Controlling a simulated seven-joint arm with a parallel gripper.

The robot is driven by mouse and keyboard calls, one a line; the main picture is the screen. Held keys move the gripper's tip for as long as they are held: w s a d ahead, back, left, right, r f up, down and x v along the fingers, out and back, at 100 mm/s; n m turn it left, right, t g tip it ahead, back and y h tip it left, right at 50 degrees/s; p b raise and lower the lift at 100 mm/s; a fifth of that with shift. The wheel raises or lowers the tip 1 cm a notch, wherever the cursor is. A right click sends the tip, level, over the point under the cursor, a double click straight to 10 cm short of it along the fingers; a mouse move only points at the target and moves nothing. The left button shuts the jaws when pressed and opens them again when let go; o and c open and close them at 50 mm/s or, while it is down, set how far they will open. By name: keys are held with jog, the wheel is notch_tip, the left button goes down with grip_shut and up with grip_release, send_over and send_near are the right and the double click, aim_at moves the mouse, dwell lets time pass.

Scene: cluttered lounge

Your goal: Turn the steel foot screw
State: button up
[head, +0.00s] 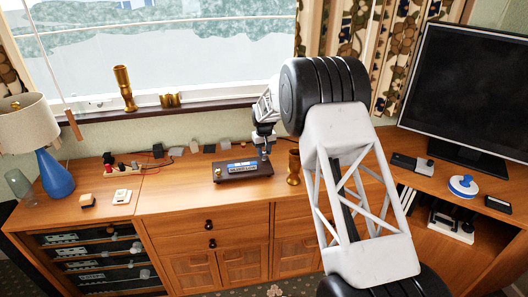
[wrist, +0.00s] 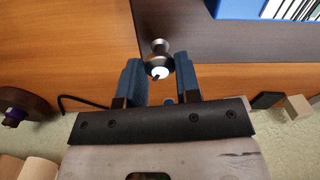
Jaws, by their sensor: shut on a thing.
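The steel foot screw (wrist: 158,52) is a shiny round knob with a white end bearing a dark mark. In the wrist view it stands at the corner of a dark base (wrist: 200,47). My gripper (wrist: 159,75) has its two blue-grey fingers on either side of the screw and is shut on it. In the head view the dark base (head: 222,177) carries a blue device with a pale striped panel (head: 243,166), on the wooden sideboard. My gripper (head: 265,152) reaches down to its back right corner. The screw is too small to make out there.
A brass vase (head: 293,168) stands close to the right of the base. Several small blocks and plugs line the wall behind. A blue lamp (head: 56,174) stands far left, a monitor (head: 470,90) on the right. The sideboard front (head: 180,200) is mostly clear.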

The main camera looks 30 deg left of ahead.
aim_at(264, 152)
jog(key=shift+m, duration=1.3)
jog(key=o, duration=0.9)
jog(key=shift+o, duration=0.2)
jog(key=shift+r, duration=3.95)
